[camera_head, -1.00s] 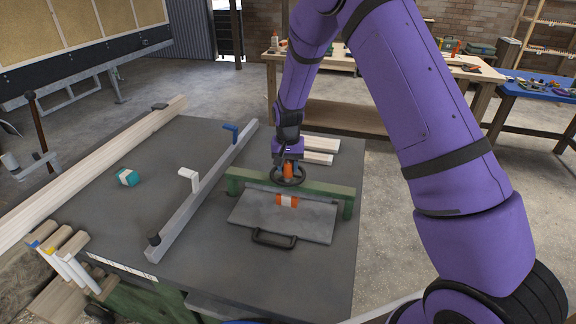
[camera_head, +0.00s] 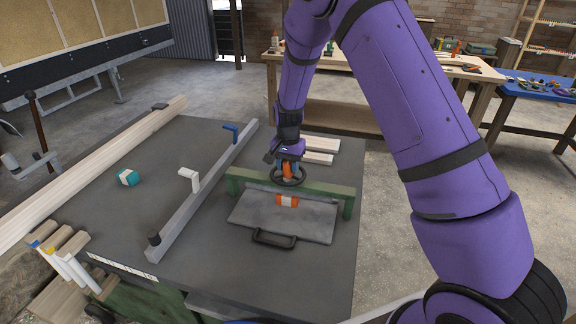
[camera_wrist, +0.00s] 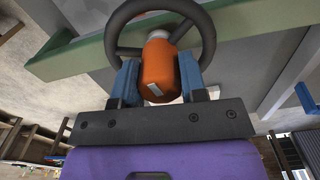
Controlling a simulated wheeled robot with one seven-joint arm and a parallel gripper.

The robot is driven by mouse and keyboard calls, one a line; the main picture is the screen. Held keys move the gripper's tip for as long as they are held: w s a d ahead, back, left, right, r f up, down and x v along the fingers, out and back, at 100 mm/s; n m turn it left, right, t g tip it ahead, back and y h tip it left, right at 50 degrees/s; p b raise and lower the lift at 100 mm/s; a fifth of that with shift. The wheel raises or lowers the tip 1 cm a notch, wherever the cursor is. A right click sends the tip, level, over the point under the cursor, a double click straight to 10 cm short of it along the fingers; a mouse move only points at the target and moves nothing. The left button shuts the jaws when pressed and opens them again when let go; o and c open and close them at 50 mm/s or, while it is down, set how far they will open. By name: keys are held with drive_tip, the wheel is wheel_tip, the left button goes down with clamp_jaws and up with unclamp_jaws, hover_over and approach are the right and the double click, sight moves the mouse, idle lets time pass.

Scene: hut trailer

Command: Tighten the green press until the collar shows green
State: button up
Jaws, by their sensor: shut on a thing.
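The green press (camera_head: 245,180) is a green beam frame standing over a grey plate on the dark table, with a dark handwheel (camera_head: 286,182) on top. An orange upright part (camera_head: 287,168) rises at the middle of the wheel; the wrist view shows it as a rounded orange grip (camera_wrist: 158,68) with a small pale mark. My gripper (camera_wrist: 158,82) has its blue fingers on either side of this grip and is shut on it. The wheel rim lies just beyond. I see no green on the orange part. Which part is the collar, I cannot tell.
An orange and white block (camera_head: 287,201) sits on the grey plate (camera_head: 310,222), which has a dark handle (camera_head: 273,239). A grey rail (camera_head: 200,195) with white and blue levers lies left of the press. A teal block (camera_head: 127,177) is farther left. Pale boards (camera_head: 318,157) lie behind.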

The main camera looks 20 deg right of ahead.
drive_tip(key=shift+w+r, duration=0.1)
drive_tip(key=o, duration=0.9)
drive_tip(key=shift+o, duration=0.2)
wheel_tip(320, 180, up, 11)
drive_tip(key=shift+f, duration=0.15)
